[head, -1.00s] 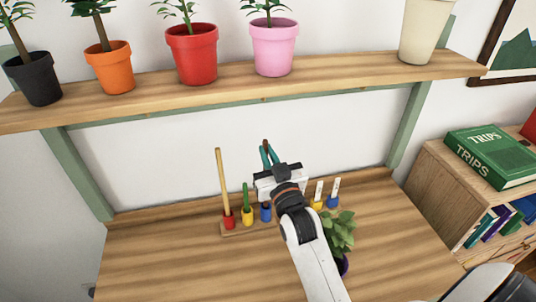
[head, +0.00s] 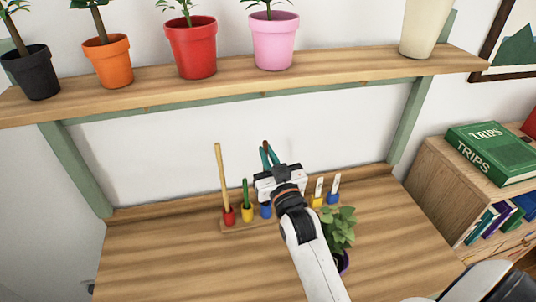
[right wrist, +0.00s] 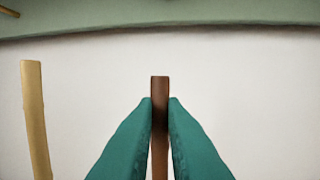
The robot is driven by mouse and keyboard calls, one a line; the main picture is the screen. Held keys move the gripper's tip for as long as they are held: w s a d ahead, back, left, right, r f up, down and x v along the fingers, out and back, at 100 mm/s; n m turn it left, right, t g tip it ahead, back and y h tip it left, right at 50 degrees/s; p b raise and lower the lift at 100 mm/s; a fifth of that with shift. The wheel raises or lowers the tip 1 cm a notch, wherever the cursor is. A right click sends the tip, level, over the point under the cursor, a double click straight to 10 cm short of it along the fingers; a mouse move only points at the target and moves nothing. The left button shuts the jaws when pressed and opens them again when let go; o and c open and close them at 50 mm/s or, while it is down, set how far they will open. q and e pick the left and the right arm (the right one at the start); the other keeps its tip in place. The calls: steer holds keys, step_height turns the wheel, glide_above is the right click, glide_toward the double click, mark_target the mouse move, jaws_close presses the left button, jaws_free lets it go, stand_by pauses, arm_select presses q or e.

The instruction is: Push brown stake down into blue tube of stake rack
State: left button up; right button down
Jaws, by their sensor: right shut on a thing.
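The brown stake (right wrist: 160,88) stands upright between the teal fingers of my right gripper (right wrist: 160,106) in the right wrist view. The fingers are shut on it, with its top end sticking out above them. In the head view my right gripper (head: 270,157) is above the stake rack (head: 233,229), over the blue tube (head: 265,211). The gripper and arm hide the stake's lower part, so I cannot tell how deep it sits in the tube. My left gripper is not in view.
A tall tan stake (head: 222,178) stands in the red tube, and a green stake (head: 246,192) in the yellow tube. White-tagged pieces (head: 327,190) and a potted plant (head: 340,230) are right of my arm. A shelf with pots (head: 190,85) runs above. The desk's left is clear.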

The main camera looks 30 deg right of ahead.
steer(key=shift+f, duration=0.4)
steer(key=shift+f+b, duration=0.3)
steer(key=shift+f, duration=0.45)
stand_by(0.4)
steer(key=shift+f+b, duration=0.3)
steer(key=shift+f, duration=0.25)
stand_by(0.3)
steer(key=shift+f, duration=0.7)
stand_by(0.4)
steer(key=c, duration=1.4)
jaws_free()
